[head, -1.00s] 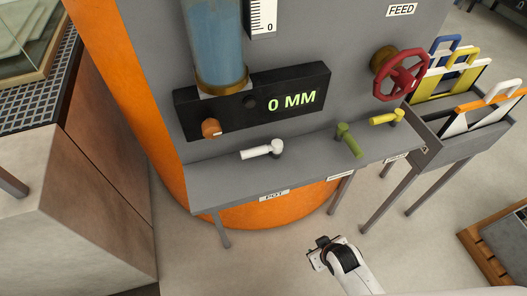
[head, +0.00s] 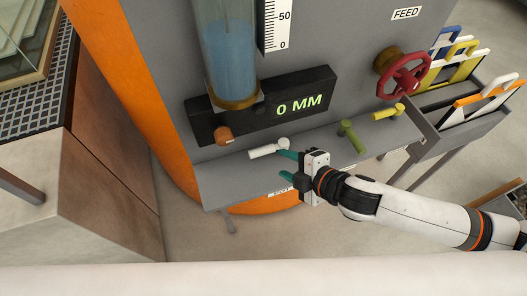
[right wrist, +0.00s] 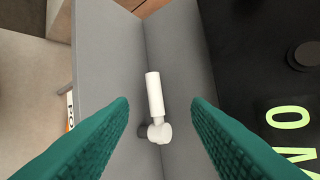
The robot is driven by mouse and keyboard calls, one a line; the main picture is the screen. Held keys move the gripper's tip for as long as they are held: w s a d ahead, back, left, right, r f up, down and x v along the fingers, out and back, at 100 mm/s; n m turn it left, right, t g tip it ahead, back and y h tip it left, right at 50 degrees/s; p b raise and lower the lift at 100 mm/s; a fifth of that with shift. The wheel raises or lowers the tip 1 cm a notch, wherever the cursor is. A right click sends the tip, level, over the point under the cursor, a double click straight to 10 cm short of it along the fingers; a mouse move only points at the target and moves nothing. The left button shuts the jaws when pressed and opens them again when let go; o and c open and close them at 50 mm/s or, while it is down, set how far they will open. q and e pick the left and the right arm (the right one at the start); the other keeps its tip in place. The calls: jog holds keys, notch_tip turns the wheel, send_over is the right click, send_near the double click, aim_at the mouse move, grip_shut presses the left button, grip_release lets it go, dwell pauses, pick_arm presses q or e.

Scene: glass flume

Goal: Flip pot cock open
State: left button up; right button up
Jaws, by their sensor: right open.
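The white pot cock (head: 268,149) sits on the grey ledge, its handle pointing left in the head view. The label below the ledge is partly hidden by my right gripper. My right gripper (head: 285,166) has green fingers, is open, and reaches in from the right beside the cock's pivot end. In the right wrist view the white cock (right wrist: 155,96) appears between the two spread green fingers, with a gap on both sides. Its handle points up in that view. My left gripper is not in view.
A green lever (head: 352,137) and a yellow lever (head: 389,112) stand to the right on the same ledge. A black display (head: 270,108) reads 0 MM behind the cock, with an orange knob (head: 223,135). A red handwheel (head: 404,78) is farther right.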

aim_at(261, 154)
jog(key=w+a+f, duration=0.2)
jog(key=w+a+f+n+p, duration=0.1)
jog(key=w+f, duration=0.1)
jog(key=w+a+f+n+p, duration=0.1)
jog(key=w+a+f, duration=0.1)
jog(key=w, duration=0.1)
jog(key=shift+a+f+g, duration=0.3)
jog(key=shift+f, duration=0.05)
jog(key=shift+c, duration=0.2)
grip_shut()
